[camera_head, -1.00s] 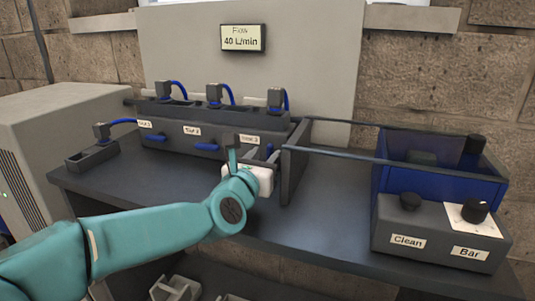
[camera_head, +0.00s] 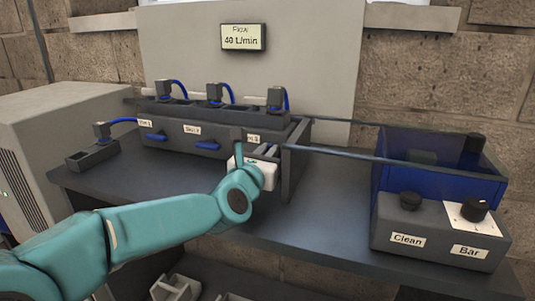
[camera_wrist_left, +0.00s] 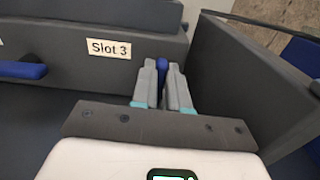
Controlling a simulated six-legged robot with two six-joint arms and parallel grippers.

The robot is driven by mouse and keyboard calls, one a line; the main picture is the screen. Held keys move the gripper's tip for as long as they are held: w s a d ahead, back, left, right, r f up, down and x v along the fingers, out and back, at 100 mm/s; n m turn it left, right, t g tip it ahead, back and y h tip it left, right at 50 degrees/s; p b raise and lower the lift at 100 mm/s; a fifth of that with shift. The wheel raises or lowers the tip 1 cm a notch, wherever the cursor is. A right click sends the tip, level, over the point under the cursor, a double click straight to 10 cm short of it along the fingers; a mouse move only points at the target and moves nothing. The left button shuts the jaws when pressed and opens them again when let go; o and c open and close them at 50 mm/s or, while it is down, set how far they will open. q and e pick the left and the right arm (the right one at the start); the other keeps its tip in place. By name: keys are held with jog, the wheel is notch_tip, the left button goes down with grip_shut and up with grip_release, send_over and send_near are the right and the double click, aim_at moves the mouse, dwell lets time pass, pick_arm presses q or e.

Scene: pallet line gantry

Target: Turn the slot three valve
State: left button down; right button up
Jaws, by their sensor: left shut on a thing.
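The slot three valve is a blue handle (camera_wrist_left: 162,64) below the "Slot 3" label (camera_wrist_left: 109,49) on the dark manifold block. My left gripper (camera_head: 268,149) is at this valve, at the right end of the manifold. In the left wrist view its two grey fingers (camera_wrist_left: 162,75) are closed around the blue handle, one on each side. Most of the handle is hidden between the fingers. The slot one handle (camera_head: 156,137) and slot two handle (camera_head: 207,146) are blue and lie sideways. My right gripper is not in view.
A dark upright panel (camera_head: 294,160) stands close to the right of my left gripper. A flow display (camera_head: 243,38) reads 40 L/min. A blue bin (camera_head: 420,185) and a box with "Clean" and "Bar" labels (camera_head: 440,230) are at right. The shelf between is clear.

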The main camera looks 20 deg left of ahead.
pick_arm(q)
jog(key=m, duration=0.2)
jog(key=m+b, duration=0.1)
jog(key=m, duration=0.1)
jog(key=shift+d+f, duration=0.1)
jog(key=shift+d, duration=0.25)
jog(key=m, duration=0.6)
jog(key=shift+d+f+b, duration=0.2)
jog(key=shift+d+b, duration=0.05)
jog(key=shift+b, duration=0.15)
jog(key=m, duration=0.3)
jog(key=shift+d+f, duration=0.15)
jog(key=shift+f+m+p, duration=0.15)
jog(key=shift+m, duration=0.95)
jog(key=shift+f+m+p, duration=0.15)
jog(key=shift+m, duration=0.95)
jog(key=c, duration=1.1)
grip_release()
